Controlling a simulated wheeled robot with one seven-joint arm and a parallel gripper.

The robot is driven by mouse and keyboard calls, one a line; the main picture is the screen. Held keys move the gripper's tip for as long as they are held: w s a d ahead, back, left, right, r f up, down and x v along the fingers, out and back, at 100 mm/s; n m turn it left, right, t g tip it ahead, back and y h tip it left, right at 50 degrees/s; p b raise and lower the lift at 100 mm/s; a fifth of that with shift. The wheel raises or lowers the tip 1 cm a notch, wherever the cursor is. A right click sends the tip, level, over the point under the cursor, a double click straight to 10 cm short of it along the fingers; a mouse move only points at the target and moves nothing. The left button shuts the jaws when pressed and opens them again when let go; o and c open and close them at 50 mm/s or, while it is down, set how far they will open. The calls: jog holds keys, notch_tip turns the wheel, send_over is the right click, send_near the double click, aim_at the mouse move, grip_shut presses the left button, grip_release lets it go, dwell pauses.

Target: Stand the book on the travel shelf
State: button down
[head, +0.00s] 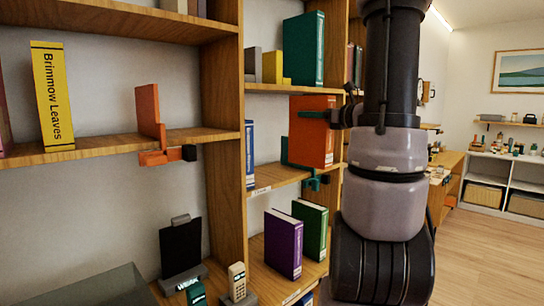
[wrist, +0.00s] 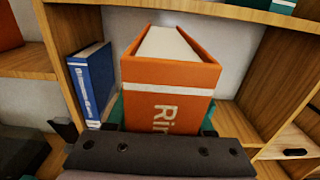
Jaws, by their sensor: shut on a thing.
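An orange book (head: 326,148) with a pale band is upright at the middle shelf (head: 270,178) of the right bookcase bay. In the wrist view the orange book (wrist: 165,80) shows its spine, with the letters "Rin" visible, and its pale page edges on top. My gripper (head: 316,114) is shut on the book from the front. Teal parts show along both sides of the book in the wrist view. A teal bookend (head: 286,155) with a clamp at the shelf edge is close beside the book. I cannot tell whether the book's base touches the shelf.
A blue book (head: 249,155) stands left of the orange book; it also shows in the wrist view (wrist: 92,82). Teal (head: 303,50) and yellow (head: 272,67) books are above; purple (head: 283,244) and green (head: 312,228) ones below. A small label (head: 260,192) marks the shelf edge, unreadable.

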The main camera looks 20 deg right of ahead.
jog(key=x, duration=1.9)
notch_tip(320, 180, down, 7)
jog(key=shift+f, duration=0.1)
jog(key=shift+c, duration=1.4)
grip_release()
